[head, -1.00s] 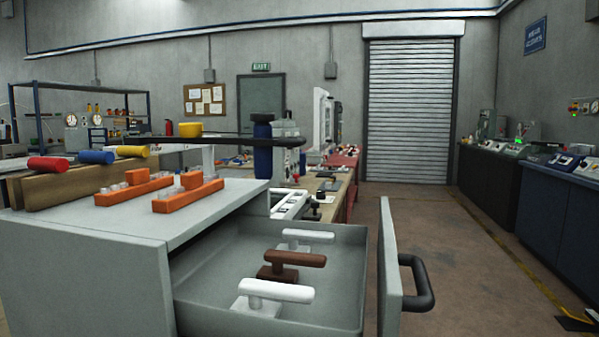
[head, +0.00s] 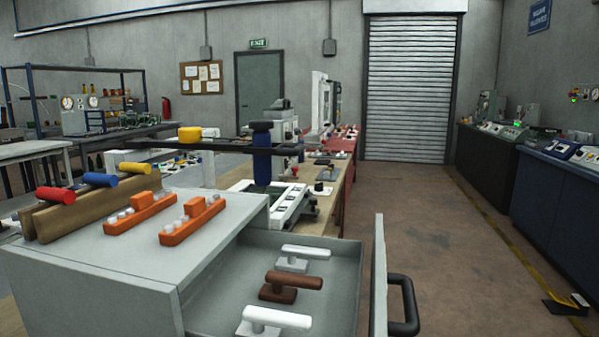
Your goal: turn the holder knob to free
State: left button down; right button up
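Neither of my grippers is in view. I cannot tell for sure which part is the holder knob. A white frame device (head: 296,212) with dark buttons stands on the wooden bench behind the grey cabinet, and a small black knob (head: 318,187) sits at its right side.
A grey cabinet (head: 120,262) stands in front with its drawer (head: 345,275) open. The drawer holds two white handles and a brown handle (head: 291,281). Orange blocks (head: 192,223) and red, blue and yellow cylinders are on the cabinet.

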aim_at(318, 186)
jog(key=z, duration=0.5)
jog(key=k, duration=1.15)
jog(key=z, duration=0.85)
jog(key=i, duration=2.35)
jog(key=u, duration=0.3)
jog(key=i, duration=2.5)
jog(key=u, duration=1.6)
jog(key=i, duration=1.75)
jog(key=u, duration=1)
